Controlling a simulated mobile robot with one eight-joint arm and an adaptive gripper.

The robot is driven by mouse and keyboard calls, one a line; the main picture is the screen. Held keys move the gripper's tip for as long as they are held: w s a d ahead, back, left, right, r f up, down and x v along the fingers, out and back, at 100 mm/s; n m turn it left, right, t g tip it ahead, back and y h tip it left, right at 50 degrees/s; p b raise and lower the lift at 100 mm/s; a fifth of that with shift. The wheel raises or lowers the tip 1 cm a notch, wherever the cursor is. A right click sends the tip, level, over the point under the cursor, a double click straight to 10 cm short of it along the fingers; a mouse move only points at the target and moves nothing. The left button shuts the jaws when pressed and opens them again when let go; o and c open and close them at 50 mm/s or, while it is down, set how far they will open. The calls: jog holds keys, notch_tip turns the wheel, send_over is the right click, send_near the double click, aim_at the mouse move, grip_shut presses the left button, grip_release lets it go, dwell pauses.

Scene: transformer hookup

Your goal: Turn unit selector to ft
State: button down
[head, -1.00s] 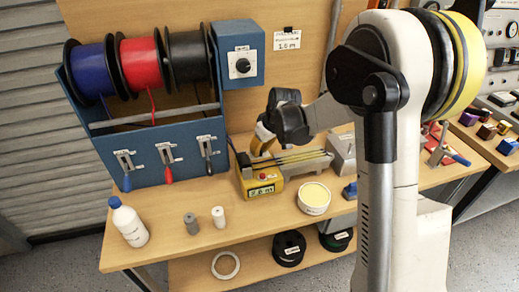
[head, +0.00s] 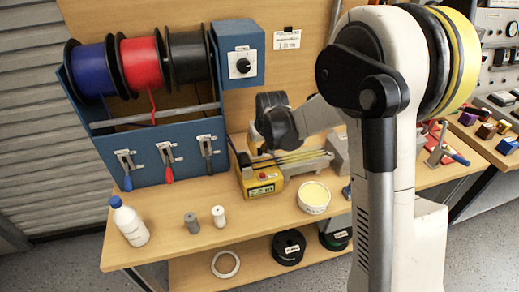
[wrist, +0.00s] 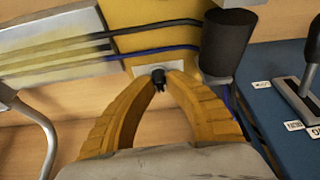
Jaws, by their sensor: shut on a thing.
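The yellow measuring unit (head: 262,183) sits on the bench, with a small lit display on its front that is too small to read. In the wrist view, a small black knob (wrist: 158,80), which looks like the unit selector, stands on a pale plate on the unit's yellow side (wrist: 150,40). My gripper (wrist: 157,72) is shut on this knob, one ochre finger on each side. In the head view the dark wrist end hangs over the back of the unit, and the fingertips are mostly hidden.
Dark and blue wires (wrist: 150,52) run beside the fingers. A black cylinder (wrist: 228,40) stands close to the right finger. The blue spool rack (head: 150,150) is left of the unit. A white bottle (head: 129,222), two small spools and a round tin (head: 314,198) stand in front.

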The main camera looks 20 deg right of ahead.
jog(key=c, duration=1.4)
grip_release()
jog(key=shift+o, duration=0.2)
